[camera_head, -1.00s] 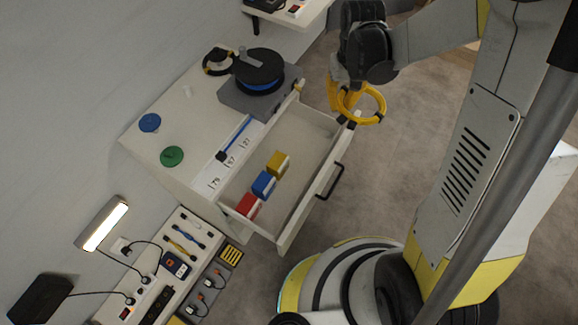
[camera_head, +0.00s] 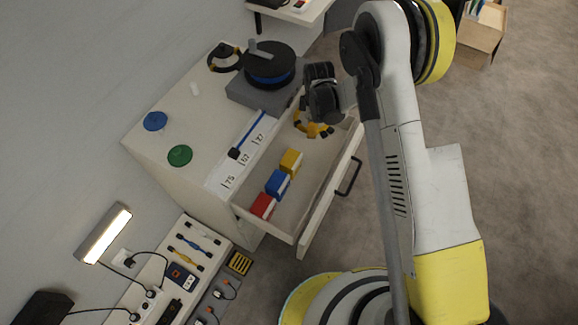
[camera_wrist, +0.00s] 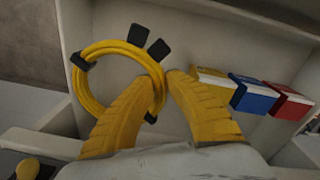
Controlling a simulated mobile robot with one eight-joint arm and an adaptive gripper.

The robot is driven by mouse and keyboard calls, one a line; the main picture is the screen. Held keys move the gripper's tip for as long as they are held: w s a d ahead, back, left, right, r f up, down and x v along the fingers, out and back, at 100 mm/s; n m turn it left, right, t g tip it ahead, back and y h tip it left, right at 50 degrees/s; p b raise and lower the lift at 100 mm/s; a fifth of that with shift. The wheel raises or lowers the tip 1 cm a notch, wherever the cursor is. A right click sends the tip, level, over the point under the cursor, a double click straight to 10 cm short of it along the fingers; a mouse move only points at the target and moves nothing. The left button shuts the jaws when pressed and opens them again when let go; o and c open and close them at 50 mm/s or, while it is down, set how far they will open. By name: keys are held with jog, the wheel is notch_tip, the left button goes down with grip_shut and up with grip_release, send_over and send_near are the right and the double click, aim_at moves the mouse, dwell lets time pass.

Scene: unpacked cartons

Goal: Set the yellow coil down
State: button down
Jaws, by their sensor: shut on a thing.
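The yellow coil (camera_wrist: 84,92) is a ring of cable with black ties, at the left in the wrist view. My gripper (camera_wrist: 163,78) has yellow fingers closed on the coil's right side. In the head view the coil (camera_head: 320,131) hangs or rests within the far end of the open drawer (camera_head: 318,213), partly hidden by my gripper (camera_head: 304,110). I cannot tell whether the coil touches the drawer floor.
Yellow (camera_head: 290,161), blue (camera_head: 277,183) and red (camera_head: 262,206) boxes stand in a row in the drawer's nearer part. The drawer floor beside them is clear.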

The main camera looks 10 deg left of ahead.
jog(key=b, duration=0.3)
send_over(307, 150)
jog(key=shift+n, duration=0.4)
notch_tip(307, 150, down, 8)
jog(key=shift+s+r, duration=0.1)
notch_tip(307, 150, down, 4)
jog(key=shift+d+r+b, duration=0.1)
jog(key=shift+r+b, duration=0.1)
jog(key=shift+b, duration=0.55)
jog(key=shift+r, duration=0.15)
jog(key=c, duration=1.5)
grip_release()
jog(key=shift+o, duration=0.2)
jog(key=r+p, duration=0.4)
jog(key=r, duration=0.8)
jog(key=shift+s+r+p, duration=0.15)
jog(key=shift+s+p, duration=0.05)
jog(key=shift+p, duration=0.15)
